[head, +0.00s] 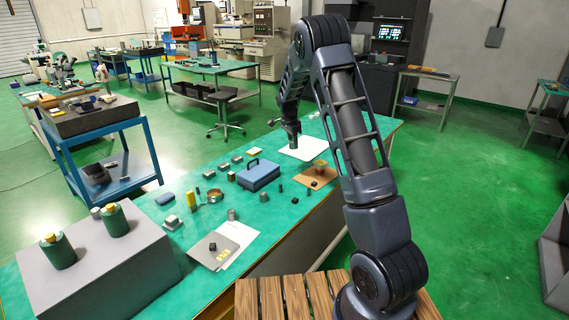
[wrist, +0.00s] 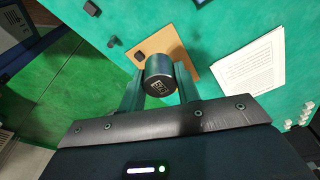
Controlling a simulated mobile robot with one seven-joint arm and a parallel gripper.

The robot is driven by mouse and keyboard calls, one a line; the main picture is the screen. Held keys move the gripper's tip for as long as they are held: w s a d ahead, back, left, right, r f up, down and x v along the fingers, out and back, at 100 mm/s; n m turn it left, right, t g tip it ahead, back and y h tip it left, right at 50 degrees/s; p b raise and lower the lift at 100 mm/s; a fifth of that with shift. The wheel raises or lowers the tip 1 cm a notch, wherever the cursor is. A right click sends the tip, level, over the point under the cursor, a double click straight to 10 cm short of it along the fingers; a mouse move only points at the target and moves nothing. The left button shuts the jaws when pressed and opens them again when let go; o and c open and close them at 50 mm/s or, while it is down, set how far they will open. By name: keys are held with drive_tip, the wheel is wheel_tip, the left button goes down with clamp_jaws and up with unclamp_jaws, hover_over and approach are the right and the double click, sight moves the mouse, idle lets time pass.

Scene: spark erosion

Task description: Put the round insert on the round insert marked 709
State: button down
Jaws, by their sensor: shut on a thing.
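My gripper (wrist: 160,90) is shut on a dark round insert (wrist: 161,77), which sits upright between the two fingers in the wrist view. Its top face carries a small pale marking that I cannot read. Below it is a brown board (wrist: 150,42), partly hidden by the insert. In the head view my gripper (head: 293,142) hangs over the far part of the green bench, by a white sheet; the held insert is too small to make out there. I cannot read 709 on anything. Small grey cylinders (head: 231,214) stand on the bench, and a copper-brown piece (head: 320,165) stands on the brown board (head: 327,175).
A blue case (head: 258,174) and several small blocks lie left of the board. The white sheet (wrist: 247,64) lies right of the board in the wrist view.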

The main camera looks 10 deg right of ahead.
wheel_tip(320, 180, up, 4)
hover_over(264, 193)
drive_tip(key=f, duration=1.9)
drive_tip(key=shift+s+a+f, duration=0.15)
drive_tip(key=shift+s+f, duration=0.05)
drive_tip(key=shift+f, duration=0.1)
drive_tip(key=shift+f, duration=0.15)
drive_tip(key=c, duration=1)
unclamp_jaws()
drive_tip(key=r, duration=0.4)
drive_tip(key=a+r, duration=0.1)
drive_tip(key=r, duration=0.7)
drive_tip(key=shift+s+a+r, duration=0.15)
drive_tip(key=shift+s+a, duration=0.15)
drive_tip(key=shift+s, duration=0.05)
